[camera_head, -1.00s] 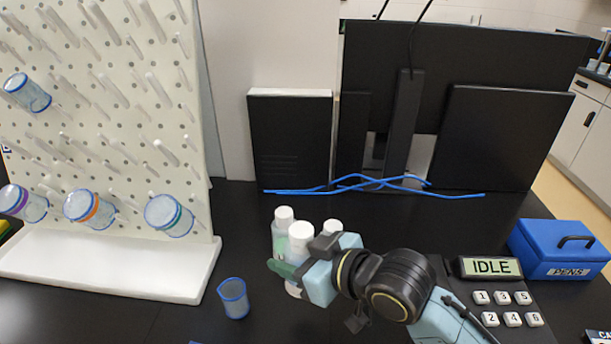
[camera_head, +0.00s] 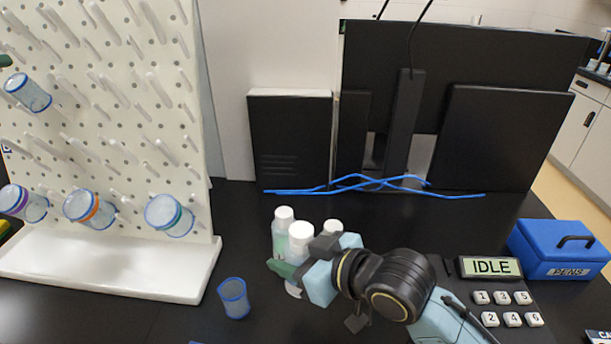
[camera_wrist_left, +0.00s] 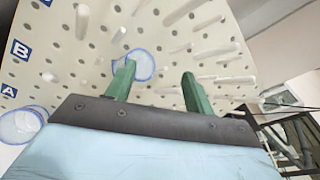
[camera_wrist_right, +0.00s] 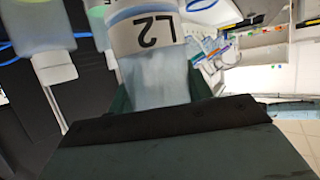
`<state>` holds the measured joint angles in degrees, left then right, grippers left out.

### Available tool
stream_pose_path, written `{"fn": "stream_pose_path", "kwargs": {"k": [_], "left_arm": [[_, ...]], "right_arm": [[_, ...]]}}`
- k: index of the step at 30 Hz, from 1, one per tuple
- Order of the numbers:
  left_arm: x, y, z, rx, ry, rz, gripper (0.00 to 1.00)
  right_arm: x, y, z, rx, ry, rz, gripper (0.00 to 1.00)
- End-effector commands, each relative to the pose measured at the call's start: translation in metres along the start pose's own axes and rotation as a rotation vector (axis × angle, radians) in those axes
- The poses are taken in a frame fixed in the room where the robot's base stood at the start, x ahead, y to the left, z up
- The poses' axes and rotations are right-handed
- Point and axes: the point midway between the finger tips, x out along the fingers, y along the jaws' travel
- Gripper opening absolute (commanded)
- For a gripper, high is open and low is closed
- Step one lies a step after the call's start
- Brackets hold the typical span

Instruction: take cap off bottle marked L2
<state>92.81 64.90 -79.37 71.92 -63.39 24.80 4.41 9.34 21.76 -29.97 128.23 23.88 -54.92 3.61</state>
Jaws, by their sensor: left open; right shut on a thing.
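Three white-capped bottles stand close together at the middle of the table in the head view. My right gripper (camera_head: 290,268) is shut on the front bottle (camera_head: 294,290), around its body. The front bottle's white cap (camera_head: 301,231) is on it, above the fingers. In the right wrist view the held bottle's label (camera_wrist_right: 148,34) reads L2, upside down; its cap cannot be made out there. My left gripper (camera_wrist_left: 155,80) is open and empty, facing the pegboard. A fingertip shows at the head view's left edge.
The pegboard (camera_head: 100,130) carries several beakers; one clear beaker (camera_wrist_left: 141,64) appears beyond my left fingers. A blue-rimmed cup (camera_head: 234,298) stands on the table left of the bottles. Blue cables (camera_head: 375,186) lie behind. A keypad display (camera_head: 490,267) and blue pens box (camera_head: 558,250) are at right.

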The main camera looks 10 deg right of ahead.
Motion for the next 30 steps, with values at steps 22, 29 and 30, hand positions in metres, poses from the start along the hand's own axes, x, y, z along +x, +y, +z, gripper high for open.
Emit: {"fn": "stream_pose_path", "kwargs": {"k": [22,29,30], "left_arm": [[0.01,-0.344,-0.127,0.472,0.635,-0.524,0.53],[0.001,-0.391,-0.232,0.911,0.907,-0.65,0.53],[0.0,-0.394,-0.252,0.998,0.954,-0.676,0.53]], "right_arm": [[0.0,0.0,0.0,0.0,0.001,0.0,0.0],[0.0,0.0,0.0,0.0,0.001,0.0,0.0],[0.0,0.0,0.0,0.0,0.001,0.0,0.0]]}}
